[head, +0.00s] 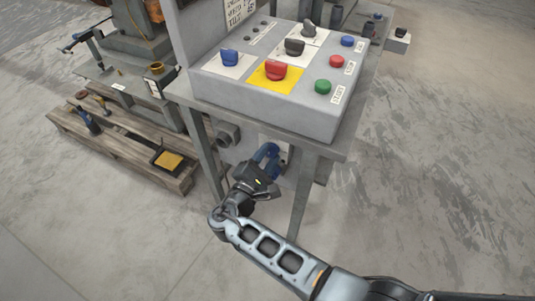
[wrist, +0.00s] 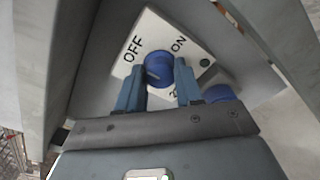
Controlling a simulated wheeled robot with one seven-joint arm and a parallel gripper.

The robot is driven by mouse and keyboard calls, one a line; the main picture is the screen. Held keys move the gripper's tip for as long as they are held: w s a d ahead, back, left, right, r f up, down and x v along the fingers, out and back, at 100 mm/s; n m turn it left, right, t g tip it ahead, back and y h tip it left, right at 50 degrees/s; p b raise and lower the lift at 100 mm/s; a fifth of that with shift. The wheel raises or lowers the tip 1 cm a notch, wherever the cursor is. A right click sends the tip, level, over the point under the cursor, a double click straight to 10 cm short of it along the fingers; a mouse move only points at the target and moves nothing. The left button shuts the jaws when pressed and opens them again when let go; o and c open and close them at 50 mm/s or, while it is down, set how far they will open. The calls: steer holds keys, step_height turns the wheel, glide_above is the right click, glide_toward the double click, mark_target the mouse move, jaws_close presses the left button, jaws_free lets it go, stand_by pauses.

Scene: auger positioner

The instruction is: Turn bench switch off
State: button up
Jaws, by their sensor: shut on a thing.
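The bench switch is a round blue knob (wrist: 158,66) on a white plate (wrist: 148,30) marked OFF at upper left and ON at upper right in the wrist view. My gripper (wrist: 160,84) has its two blue fingers on either side of the knob and is shut on it. A pale mark shows on the knob's face, but I cannot tell clearly which label it points to. In the head view my gripper (head: 268,160) is below the bench top, between the legs, and the switch is hidden there.
A second blue knob (wrist: 220,92) sits close to the right finger. The grey control box (head: 215,84) with coloured knobs and buttons stands on the bench above my gripper. Bench legs (head: 302,195) flank my wrist. A wooden pallet (head: 120,150) lies at left; floor at right is clear.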

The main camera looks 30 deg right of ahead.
stand_by(0.5)
steer(key=o, duration=1)
steer(key=shift+o, duration=0.2)
steer(key=v, duration=0.8)
steer(key=shift+d+f, duration=0.1)
steer(key=shift+f, duration=0.1)
